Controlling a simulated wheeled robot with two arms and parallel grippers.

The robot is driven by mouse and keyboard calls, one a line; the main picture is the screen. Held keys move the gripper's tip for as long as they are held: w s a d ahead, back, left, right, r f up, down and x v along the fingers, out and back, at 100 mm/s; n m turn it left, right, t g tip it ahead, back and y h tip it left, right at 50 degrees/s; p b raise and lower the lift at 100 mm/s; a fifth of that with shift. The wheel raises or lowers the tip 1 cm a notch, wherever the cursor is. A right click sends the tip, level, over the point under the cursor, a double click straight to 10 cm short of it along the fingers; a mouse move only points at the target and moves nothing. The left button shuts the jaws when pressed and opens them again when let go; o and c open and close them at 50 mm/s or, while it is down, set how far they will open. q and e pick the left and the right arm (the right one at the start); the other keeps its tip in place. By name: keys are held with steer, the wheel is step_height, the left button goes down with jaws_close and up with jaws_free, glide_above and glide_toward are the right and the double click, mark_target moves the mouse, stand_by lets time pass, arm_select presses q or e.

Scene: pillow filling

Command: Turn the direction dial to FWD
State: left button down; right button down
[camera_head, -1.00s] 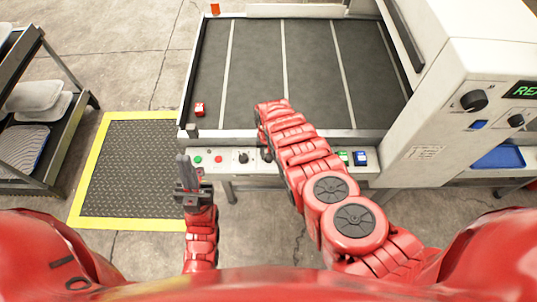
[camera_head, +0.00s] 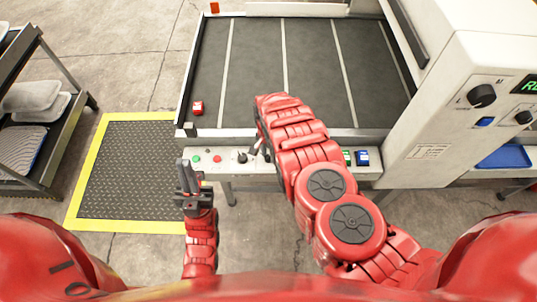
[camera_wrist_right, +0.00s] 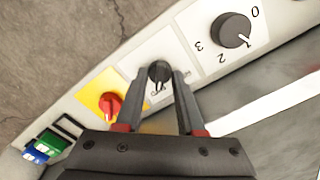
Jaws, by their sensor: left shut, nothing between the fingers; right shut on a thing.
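The direction dial (camera_wrist_right: 159,72) is a small black knob on a white plate in the right wrist view. My right gripper (camera_wrist_right: 163,76) has its two fingers on either side of the knob, shut on it. The lettering by the dial is partly covered by the fingers, and I cannot read its setting. In the head view my right forearm hides most of this part of the panel, and only a dark bit of the right gripper (camera_head: 258,147) shows. My left gripper (camera_head: 184,175) is shut and empty, pointing up in front of the panel's left end.
A larger dial numbered up to 3 (camera_wrist_right: 232,30) sits beside the direction dial. On the other side are a red knob (camera_wrist_right: 108,105) on a yellow plate and green and blue buttons. A small red object (camera_head: 198,107) lies on the dark belt (camera_head: 257,70).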

stand_by(0.4)
steer(key=c, duration=0.5)
jaws_free()
steer(key=shift+r, duration=0.1)
step_height(320, 180, up, 11)
steer(key=b, duration=0.2)
step_height(320, 180, up, 6)
steer(key=p, duration=0.6)
glide_above(268, 156)
steer(key=shift+d+r, duration=0.1)
steer(key=shift+r, duration=0.05)
